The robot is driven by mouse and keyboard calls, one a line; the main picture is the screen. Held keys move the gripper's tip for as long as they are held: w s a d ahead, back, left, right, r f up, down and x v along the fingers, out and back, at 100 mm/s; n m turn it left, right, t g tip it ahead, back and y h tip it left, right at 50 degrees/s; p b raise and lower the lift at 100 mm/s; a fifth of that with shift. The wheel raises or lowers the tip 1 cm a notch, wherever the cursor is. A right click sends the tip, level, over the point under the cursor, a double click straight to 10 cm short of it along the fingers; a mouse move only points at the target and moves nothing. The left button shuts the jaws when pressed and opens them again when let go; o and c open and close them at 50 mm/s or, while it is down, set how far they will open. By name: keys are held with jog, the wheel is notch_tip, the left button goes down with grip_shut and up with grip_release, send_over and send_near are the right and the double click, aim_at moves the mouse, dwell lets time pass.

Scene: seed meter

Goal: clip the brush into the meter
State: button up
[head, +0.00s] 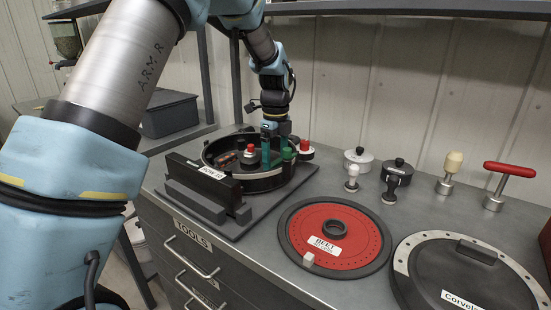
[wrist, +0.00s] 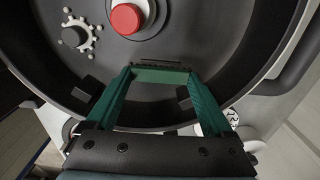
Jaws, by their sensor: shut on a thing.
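The meter (head: 262,184) is a round, dark, open housing on a grey base at the left of the bench. Inside it is a hub with a red knob (head: 250,149); the knob also shows at the top of the wrist view (wrist: 126,18). My gripper (head: 277,160), with green fingers, reaches down at the meter's right side. In the wrist view, my gripper (wrist: 160,78) is shut on the brush (wrist: 160,67), a short dark strip held across the fingertips over the meter's floor near its wall. I cannot tell whether the brush touches the meter.
A small toothed wheel (wrist: 75,37) sits inside the meter. A red disc (head: 358,240) labelled BEET and a black lid (head: 465,280) lie to the right. Several knobbed tools stand behind them, including a red T-handle (head: 508,169). A shelf (head: 400,10) runs overhead.

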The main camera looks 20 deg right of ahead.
aim_at(275, 163)
dwell(0.3)
jog(key=o, duration=1.1)
jog(key=shift+r, duration=0.15)
notch_tip(275, 163, up, 9)
jog(key=p, duration=0.7)
jog(key=shift+r, duration=0.15)
